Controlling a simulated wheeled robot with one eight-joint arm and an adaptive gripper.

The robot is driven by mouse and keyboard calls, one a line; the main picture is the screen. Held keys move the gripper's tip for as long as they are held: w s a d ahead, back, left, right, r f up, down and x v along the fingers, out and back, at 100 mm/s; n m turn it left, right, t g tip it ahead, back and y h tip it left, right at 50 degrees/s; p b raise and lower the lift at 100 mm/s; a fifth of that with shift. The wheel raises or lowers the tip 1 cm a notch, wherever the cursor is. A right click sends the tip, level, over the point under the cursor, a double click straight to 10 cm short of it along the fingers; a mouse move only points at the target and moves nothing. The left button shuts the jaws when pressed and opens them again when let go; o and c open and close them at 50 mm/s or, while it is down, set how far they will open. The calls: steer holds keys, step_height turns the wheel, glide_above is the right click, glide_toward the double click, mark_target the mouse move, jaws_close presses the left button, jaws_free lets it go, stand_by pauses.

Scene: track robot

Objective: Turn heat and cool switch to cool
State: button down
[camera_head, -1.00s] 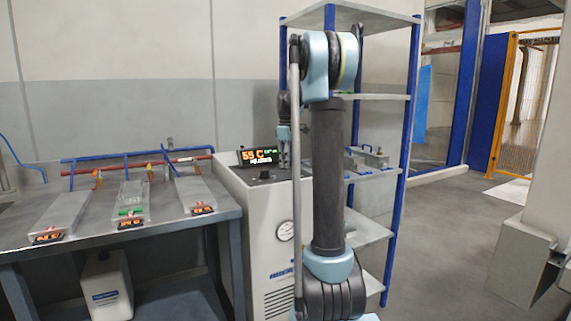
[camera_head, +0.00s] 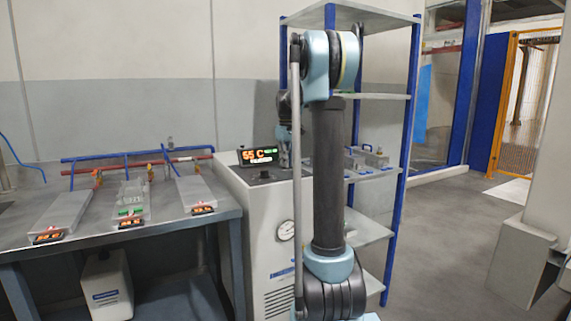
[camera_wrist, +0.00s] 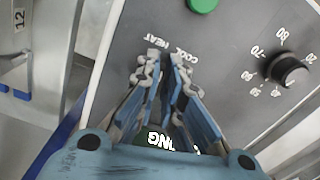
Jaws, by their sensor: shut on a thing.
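The grey control panel (camera_wrist: 225,85) fills much of the wrist view, with printed COOL and HEAT labels (camera_wrist: 178,48) just past my fingertips. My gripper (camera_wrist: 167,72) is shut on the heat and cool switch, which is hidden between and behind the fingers. I cannot tell which way the switch points.
A black dial knob (camera_wrist: 290,72) with a number scale is to the right, and a green round button (camera_wrist: 203,4) is at the top of the wrist view. A blue-posted shelf (camera_head: 380,98) stands right of the machine. A bench (camera_head: 130,235) with several metal units is at left.

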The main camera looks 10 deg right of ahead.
steer(key=m, duration=0.4)
steer(key=shift+a+m, duration=0.15)
steer(key=shift+m, duration=0.15)
steer(key=shift+a+m, duration=0.15)
steer(key=shift+m, duration=2.35)
steer(key=c, duration=1.8)
jaws_free()
steer(key=shift+o, duration=0.2)
steer(key=shift+r, duration=0.1)
step_height(320, 180, up, 12)
